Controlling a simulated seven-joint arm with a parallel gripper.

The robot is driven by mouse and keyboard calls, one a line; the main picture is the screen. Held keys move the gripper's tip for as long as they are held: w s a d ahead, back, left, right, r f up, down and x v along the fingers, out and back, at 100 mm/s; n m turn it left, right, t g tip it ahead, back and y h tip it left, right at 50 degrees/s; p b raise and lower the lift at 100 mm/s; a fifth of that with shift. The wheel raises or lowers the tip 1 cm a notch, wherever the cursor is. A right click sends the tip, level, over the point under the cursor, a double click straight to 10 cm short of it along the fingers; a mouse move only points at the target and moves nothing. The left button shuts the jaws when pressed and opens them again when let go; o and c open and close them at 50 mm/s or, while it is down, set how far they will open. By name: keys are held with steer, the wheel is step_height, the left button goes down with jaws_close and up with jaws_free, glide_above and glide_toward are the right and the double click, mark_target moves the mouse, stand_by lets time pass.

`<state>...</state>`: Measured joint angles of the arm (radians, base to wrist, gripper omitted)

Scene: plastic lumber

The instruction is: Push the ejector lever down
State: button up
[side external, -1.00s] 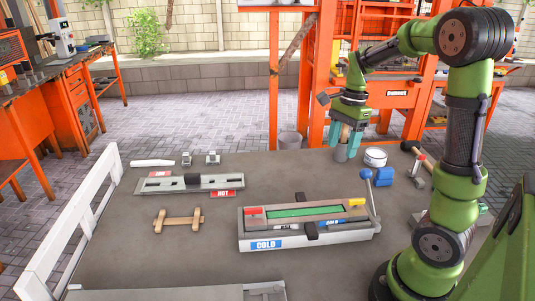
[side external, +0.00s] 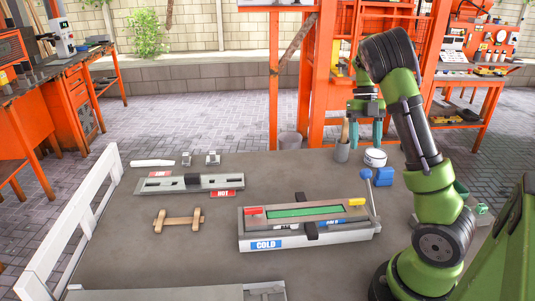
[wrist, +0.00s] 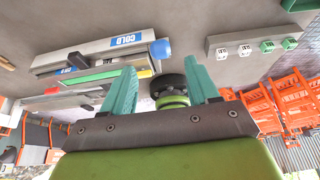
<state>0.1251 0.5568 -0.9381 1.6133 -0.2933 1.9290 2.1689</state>
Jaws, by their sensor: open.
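The ejector lever (side external: 372,200) is a thin grey rod with a blue ball on top, standing at the right end of the grey COLD mould (side external: 265,243). It is near upright, leaning slightly left at its top. The blue ball (wrist: 160,49) also shows in the wrist view, beyond the space between the fingers. My gripper (side external: 367,136) has teal fingers and is open and empty. It is above the far side of the table, behind the lever and apart from it. My fingers also show in the wrist view (wrist: 163,72).

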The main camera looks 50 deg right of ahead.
mark_target(370, 197)
steer(key=x, duration=1.2)
jaws_close()
